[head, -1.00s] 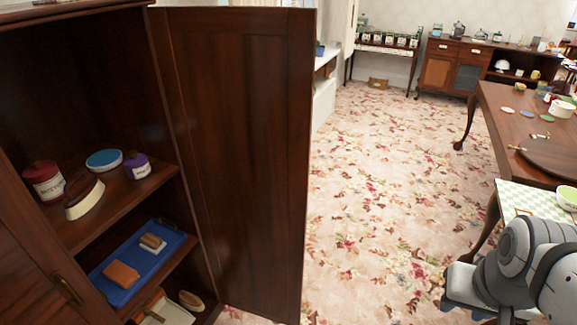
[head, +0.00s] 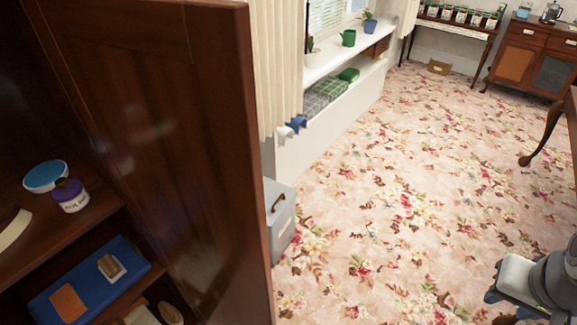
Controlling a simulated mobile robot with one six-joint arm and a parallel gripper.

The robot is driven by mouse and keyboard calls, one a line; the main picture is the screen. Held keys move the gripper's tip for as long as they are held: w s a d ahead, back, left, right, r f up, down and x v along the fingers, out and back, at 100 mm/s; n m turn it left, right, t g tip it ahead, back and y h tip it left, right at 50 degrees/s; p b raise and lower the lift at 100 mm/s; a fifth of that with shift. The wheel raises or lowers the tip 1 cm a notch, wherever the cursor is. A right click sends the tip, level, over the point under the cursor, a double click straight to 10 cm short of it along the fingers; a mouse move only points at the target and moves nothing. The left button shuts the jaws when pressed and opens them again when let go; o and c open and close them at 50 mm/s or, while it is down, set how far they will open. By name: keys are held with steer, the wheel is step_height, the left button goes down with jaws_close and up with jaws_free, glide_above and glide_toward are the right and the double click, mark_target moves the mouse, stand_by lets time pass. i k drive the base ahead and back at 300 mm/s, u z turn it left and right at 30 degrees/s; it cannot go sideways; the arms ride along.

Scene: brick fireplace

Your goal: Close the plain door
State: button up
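The plain door (head: 175,140) is a dark brown wooden cabinet door at the left of the head view. It stands open, and its free edge faces me. Behind it on the left, the open cabinet shows shelves (head: 75,245) with things on them. My arm shows at the lower right corner, apart from the door. My gripper's fingers cannot be made out in this view, so whether it holds anything is hidden.
The cabinet holds a blue tray (head: 90,279), a purple-lidded jar (head: 70,196) and a blue-lidded tin (head: 46,176). A grey box (head: 281,222) stands on the floor just beyond the door. A white window bench (head: 330,125) lies behind. Flowered carpet (head: 400,200) is clear to the right.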

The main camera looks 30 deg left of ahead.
mark_target(163, 91)
steer(key=z, duration=0.05)
steer(key=i, duration=1.55)
steer(key=u, duration=4.15)
steer(key=i, duration=0.4)
steer(key=z, duration=0.1)
steer(key=k, duration=0.45)
steer(key=z, duration=0.2)
steer(key=i, duration=0.55)
steer(key=u, duration=0.05)
